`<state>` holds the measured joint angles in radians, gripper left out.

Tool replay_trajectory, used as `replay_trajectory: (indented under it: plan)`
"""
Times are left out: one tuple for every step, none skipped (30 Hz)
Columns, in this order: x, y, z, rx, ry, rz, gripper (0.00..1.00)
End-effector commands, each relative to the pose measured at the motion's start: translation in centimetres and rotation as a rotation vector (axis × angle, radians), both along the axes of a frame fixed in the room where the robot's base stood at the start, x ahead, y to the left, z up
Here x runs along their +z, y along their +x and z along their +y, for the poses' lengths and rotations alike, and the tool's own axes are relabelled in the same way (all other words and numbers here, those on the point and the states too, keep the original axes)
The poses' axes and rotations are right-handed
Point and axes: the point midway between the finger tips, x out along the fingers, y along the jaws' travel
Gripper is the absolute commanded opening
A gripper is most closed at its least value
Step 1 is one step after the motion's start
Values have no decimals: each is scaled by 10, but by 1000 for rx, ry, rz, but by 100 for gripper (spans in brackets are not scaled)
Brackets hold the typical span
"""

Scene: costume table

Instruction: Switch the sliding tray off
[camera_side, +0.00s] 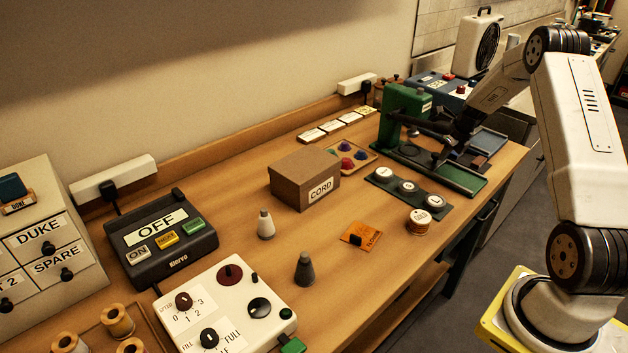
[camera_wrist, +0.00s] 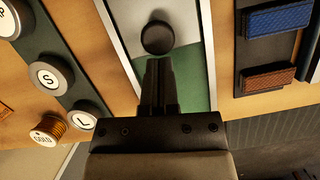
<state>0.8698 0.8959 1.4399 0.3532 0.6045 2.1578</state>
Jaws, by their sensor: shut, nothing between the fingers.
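The sliding tray lies in a pale-railed track at the far right of the table, by the green press (camera_side: 405,103). In the wrist view a grey plate with a round dark knob (camera_wrist: 157,38) fills the upper part of the track. The track's green bed (camera_wrist: 205,78) shows below the plate; its green end (camera_side: 462,179) shows in the side view. My gripper (camera_wrist: 159,64) is shut and empty over the green bed, with its fingertips right beside the knob. I cannot tell whether they touch it. In the side view my gripper (camera_side: 441,160) partly hides the tray.
A dark strip with lettered round buttons (camera_side: 408,187) lies left of the track, with a thread spool (camera_side: 418,222) nearby. A dark holder with blue and brown blocks (camera_wrist: 270,78) lies to its right. A panel (camera_side: 160,238) reading OFF stands far left. The table's front edge is close.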

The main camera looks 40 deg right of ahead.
Motion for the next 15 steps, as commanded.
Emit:
replay_trajectory:
  plan:
    - [1, 6, 1, 2, -6, -10, 0]
    - [1, 6, 1, 2, -6, -10, 0]
    - [1, 5, 1, 2, -6, -10, 0]
    - [2, 5, 1, 2, -7, -11, 0]
    - [2, 4, 1, 1, -7, -11, 0]
    - [2, 3, 1, 1, -7, -11, 0]
    - [3, 2, 2, 0, -7, -11, 0]
    - [3, 0, 2, 0, -7, -11, 0]
    - [3, -2, 2, 1, -6, -9, 0]
    - [3, -5, 2, 1, -6, -8, 0]
    - [4, -7, 2, 1, -6, -8, 0]
    - [4, -11, 2, 0, -5, -7, 0]
    - [5, -14, 3, -1, -4, -6, 0]
    - [5, -17, 3, -1, -4, -5, 0]
    - [6, -22, 4, -2, -2, -5, 0]
